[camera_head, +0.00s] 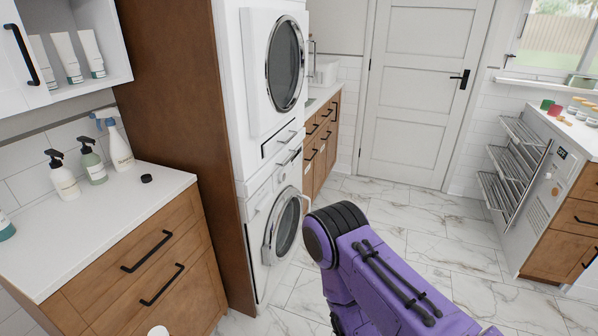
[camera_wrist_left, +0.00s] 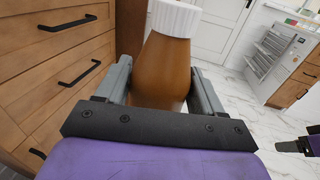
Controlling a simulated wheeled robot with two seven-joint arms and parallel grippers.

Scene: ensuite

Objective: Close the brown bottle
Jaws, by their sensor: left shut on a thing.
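In the left wrist view, a brown bottle (camera_wrist_left: 163,70) stands upright between the two fingers of my left gripper (camera_wrist_left: 160,86), which is shut on it. A white ribbed cap (camera_wrist_left: 174,18) sits on top of the bottle; whether it is tight I cannot tell. The bottle's lower part is hidden by the gripper. In the head view only a small white round top (camera_head: 158,331), apparently this cap, shows at the bottom edge. My right arm crosses the lower middle of the head view. Part of what looks like my right gripper (camera_wrist_left: 292,146) shows at the right edge of the wrist view, its fingers unclear.
A white counter (camera_head: 120,215) at left bears a small black round object (camera_head: 147,178), two pump bottles and a spray bottle (camera_head: 119,150). Wooden drawers (camera_head: 150,270) with black handles are below. A stacked washer and dryer (camera_head: 275,100) stands beyond. The marble floor is clear.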

